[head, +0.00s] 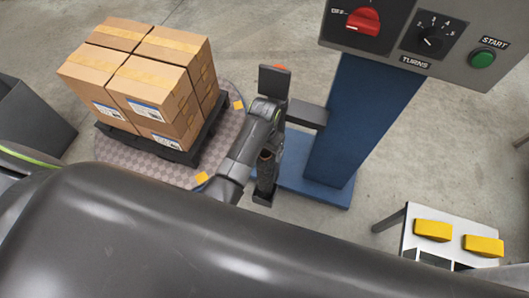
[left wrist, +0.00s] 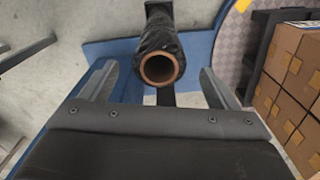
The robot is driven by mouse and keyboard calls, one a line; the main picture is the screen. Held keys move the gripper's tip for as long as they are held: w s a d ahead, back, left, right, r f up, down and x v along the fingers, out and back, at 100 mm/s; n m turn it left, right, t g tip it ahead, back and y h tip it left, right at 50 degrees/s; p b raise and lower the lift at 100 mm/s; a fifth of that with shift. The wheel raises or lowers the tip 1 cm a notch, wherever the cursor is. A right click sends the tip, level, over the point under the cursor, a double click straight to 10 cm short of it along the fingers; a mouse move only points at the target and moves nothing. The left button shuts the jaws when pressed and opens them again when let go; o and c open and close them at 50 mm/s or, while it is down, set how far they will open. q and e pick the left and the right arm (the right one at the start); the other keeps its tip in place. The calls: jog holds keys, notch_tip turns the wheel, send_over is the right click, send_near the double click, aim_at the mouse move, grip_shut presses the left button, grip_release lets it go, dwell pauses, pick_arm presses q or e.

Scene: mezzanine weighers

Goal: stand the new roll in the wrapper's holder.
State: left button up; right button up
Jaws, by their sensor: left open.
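The new roll (head: 266,172) is a dark film roll with a brown core. It stands upright, its foot by a dark plate (head: 263,199) beside the blue wrapper column (head: 350,130). In the left wrist view, the roll's open core end (left wrist: 158,68) faces me. A dark bracket (head: 308,115) juts from the column; how the roll is seated in the holder is partly hidden. My left gripper (head: 268,146) is open above the roll. In the left wrist view its fingers (left wrist: 158,72) stand either side of the roll's end, apart from it. My right gripper is out of view.
Taped cartons (head: 140,75) stand on a dark pallet on the round turntable (head: 228,120) at left. The control panel (head: 400,40) overhangs at upper right. A white stand (head: 410,240) carries yellow blocks (head: 433,230). Floor between column and stand is clear.

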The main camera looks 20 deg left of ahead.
pick_arm(q)
notch_tip(320, 180, up, 6)
jog(key=shift+r+p, duration=0.1)
jog(key=shift+p, duration=0.25)
dwell(0.4)
